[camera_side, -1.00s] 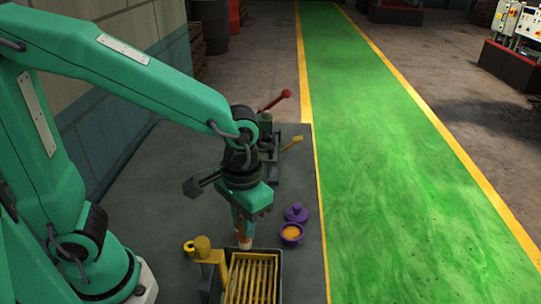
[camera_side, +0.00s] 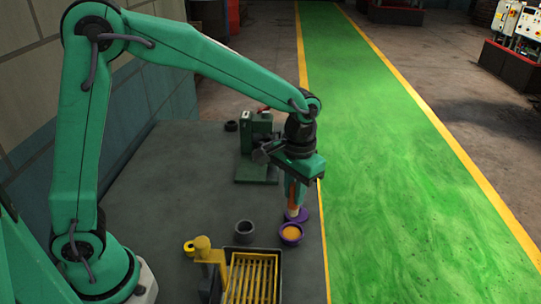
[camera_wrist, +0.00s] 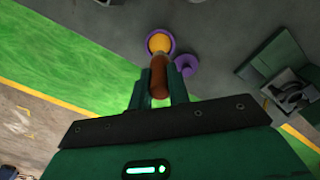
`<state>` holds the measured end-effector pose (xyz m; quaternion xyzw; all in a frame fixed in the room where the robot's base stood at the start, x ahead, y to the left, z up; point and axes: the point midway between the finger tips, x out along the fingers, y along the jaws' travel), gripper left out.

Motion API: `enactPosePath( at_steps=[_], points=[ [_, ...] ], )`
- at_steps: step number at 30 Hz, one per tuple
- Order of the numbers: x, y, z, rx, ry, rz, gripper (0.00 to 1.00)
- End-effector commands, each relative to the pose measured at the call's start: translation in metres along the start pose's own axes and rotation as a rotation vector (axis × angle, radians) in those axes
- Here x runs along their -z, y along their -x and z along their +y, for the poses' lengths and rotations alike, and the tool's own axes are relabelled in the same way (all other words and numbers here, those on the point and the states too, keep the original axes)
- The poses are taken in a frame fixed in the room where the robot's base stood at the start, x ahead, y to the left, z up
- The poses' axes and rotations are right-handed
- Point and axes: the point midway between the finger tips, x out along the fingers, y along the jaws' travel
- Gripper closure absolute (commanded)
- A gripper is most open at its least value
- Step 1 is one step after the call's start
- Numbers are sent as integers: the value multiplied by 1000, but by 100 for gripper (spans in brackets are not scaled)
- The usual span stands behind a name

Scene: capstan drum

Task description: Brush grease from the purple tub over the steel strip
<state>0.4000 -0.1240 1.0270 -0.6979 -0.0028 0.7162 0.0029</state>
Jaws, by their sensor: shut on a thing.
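My gripper (camera_side: 297,188) is shut on a brush with a brown handle (camera_wrist: 159,78) and points it downward. The brush (camera_side: 293,208) hangs just behind the purple tub in the side view. The purple tub (camera_side: 291,240) is open and holds orange-yellow grease; it also shows in the wrist view (camera_wrist: 172,42), just beyond the brush. I cannot tell whether the brush tip touches the grease. The purple lid (camera_wrist: 187,65) lies beside the tub, partly behind the brush in the side view (camera_side: 305,215). I cannot make out the steel strip.
A dark tray with a yellow grate (camera_side: 254,280) stands at the front, with a yellow fixture (camera_side: 203,248) to its left. A dark grey cup (camera_side: 244,230) is behind the tray. A green machine (camera_side: 257,160) stands farther back. The left middle of the table is clear.

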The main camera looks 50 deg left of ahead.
Motion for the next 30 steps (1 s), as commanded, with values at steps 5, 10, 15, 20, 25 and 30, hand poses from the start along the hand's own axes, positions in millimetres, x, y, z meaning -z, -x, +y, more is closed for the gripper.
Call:
enactPosePath(
  at_steps=[5,10,15,20,25,30],
  points=[
    [0,0,0,0,0,0,100],
    [0,-4,0,0,0,-1,100],
    [0,-13,0,0,0,-2,100],
    [0,-24,0,1,0,-2,100],
    [1,-38,0,1,0,-2,100],
    [1,-50,0,1,0,-2,100]
  ],
)
